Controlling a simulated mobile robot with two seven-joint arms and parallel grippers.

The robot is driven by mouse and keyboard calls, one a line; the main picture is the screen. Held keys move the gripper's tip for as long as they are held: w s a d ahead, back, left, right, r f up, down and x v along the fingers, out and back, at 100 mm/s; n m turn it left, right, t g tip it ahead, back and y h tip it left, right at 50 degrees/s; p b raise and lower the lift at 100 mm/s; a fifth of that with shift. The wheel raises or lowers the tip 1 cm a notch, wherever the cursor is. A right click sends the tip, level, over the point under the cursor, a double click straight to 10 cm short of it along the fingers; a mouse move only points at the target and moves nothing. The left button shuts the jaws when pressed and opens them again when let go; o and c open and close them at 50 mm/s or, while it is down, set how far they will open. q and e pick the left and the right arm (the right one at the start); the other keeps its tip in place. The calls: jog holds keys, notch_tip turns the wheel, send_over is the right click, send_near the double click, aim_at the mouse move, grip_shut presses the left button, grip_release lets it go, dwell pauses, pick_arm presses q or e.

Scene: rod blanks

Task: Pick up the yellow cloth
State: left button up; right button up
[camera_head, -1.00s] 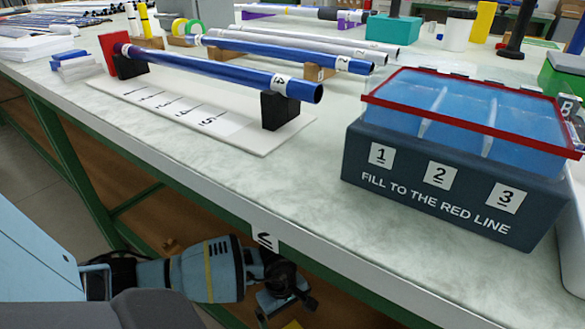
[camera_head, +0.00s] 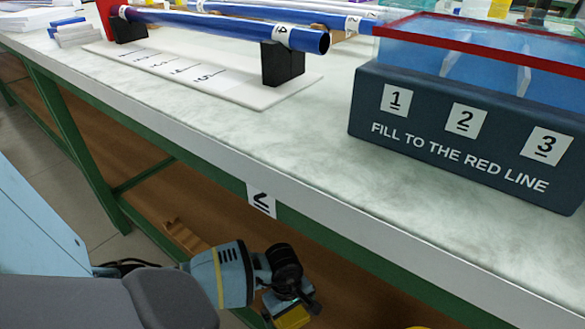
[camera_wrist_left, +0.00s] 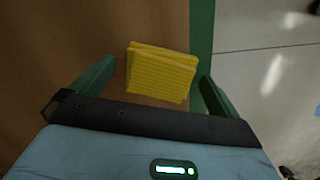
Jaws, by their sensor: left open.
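The yellow cloth (camera_wrist_left: 161,72) is a folded, ribbed pad in the left wrist view. It lies over the brown wooden lower shelf, close to its green edge rail. My left gripper (camera_wrist_left: 156,70) is open, with one green finger on each side of the cloth and a gap on both sides. I cannot tell how far above the cloth the fingers are. In the head view my left gripper (camera_head: 290,305) is low, below the bench's front edge, with a yellow patch of the cloth (camera_head: 294,318) beside it. My right gripper is not in view.
The bench top (camera_head: 190,125) overhangs the shelf (camera_head: 350,290), with a green rail (camera_head: 330,238) under its front edge. On top stand a dark box marked 1, 2, 3 (camera_head: 440,135) and a blue rod (camera_head: 225,28) on black supports (camera_head: 283,66). A small brown piece (camera_head: 183,236) lies on the shelf.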

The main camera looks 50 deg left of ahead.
aim_at(290, 318)
pick_arm(q)
jog(key=shift+r, duration=0.1)
jog(key=c, duration=1)
jog(key=shift+o, duration=0.2)
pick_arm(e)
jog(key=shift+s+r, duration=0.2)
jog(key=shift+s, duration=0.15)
pick_arm(q)
jog(key=shift+r+p, duration=0.35)
jog(key=shift+r, duration=0.15)
jog(key=r+p, duration=0.2)
jog(key=r, duration=0.1)
jog(key=shift+s, duration=0.4)
jog(key=s+p, duration=0.5)
jog(key=s, duration=1)
jog(key=shift+d+r, duration=0.3)
jog(key=shift+r, duration=0.15)
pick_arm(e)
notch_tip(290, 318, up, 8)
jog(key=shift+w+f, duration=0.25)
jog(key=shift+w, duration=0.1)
pick_arm(q)
jog(key=shift+s, duration=0.1)
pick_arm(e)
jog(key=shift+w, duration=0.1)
